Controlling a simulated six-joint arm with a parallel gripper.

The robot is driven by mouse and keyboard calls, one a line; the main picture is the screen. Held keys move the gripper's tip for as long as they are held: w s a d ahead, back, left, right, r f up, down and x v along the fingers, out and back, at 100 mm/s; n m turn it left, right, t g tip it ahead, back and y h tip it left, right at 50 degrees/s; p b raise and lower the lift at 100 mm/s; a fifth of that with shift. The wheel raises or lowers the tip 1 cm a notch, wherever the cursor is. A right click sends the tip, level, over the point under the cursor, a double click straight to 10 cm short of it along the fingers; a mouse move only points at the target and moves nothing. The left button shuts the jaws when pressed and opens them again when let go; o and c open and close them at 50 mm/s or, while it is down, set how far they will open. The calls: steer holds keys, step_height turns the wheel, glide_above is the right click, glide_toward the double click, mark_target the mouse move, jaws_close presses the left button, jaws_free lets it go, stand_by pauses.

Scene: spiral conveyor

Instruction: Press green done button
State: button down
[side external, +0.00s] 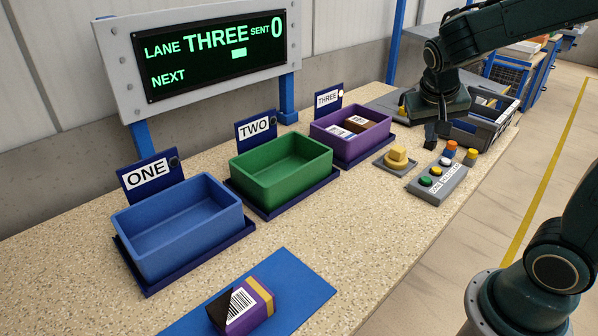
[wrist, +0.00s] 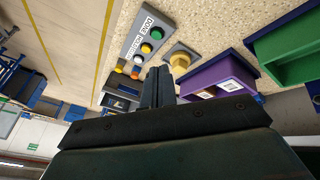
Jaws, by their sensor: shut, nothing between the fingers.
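The green button (side external: 425,181) is at the near end of a grey button panel (side external: 451,182), beside a label that reads DONE. In the wrist view, the green button (wrist: 157,33) is at the far end of the panel from my fingers. My gripper (side external: 431,143) is above the table behind the panel's far end, apart from the green button. Its fingers (wrist: 160,72) are shut together with nothing between them and point down at the table. A yellow button (side external: 436,171) sits beside the green one, with other coloured buttons farther along.
A large yellow button (side external: 397,154) on a grey base stands left of the panel. A purple bin (side external: 348,148) holds labelled parcels; the green bin (side external: 282,182) and blue bin (side external: 180,244) look empty. A purple parcel (side external: 243,308) lies on a blue mat. The display (side external: 216,54) reads LANE THREE, SENT 0.

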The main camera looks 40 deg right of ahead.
mark_target(423, 180)
steer(key=w+d+f+m+g+h, duration=0.2)
steer(key=d+f, duration=0.4)
steer(key=d, duration=0.3)
steer(key=shift+m+g+h, duration=0.8)
steer(key=shift+m+g, duration=0.1)
steer(key=shift+g, duration=0.1)
steer(key=shift+d, duration=0.1)
steer(key=shift+f, duration=4.4)
steer(key=shift+f, duration=0.85)
steer(key=shift+r, duration=0.9)
steer(key=shift+r, duration=0.1)
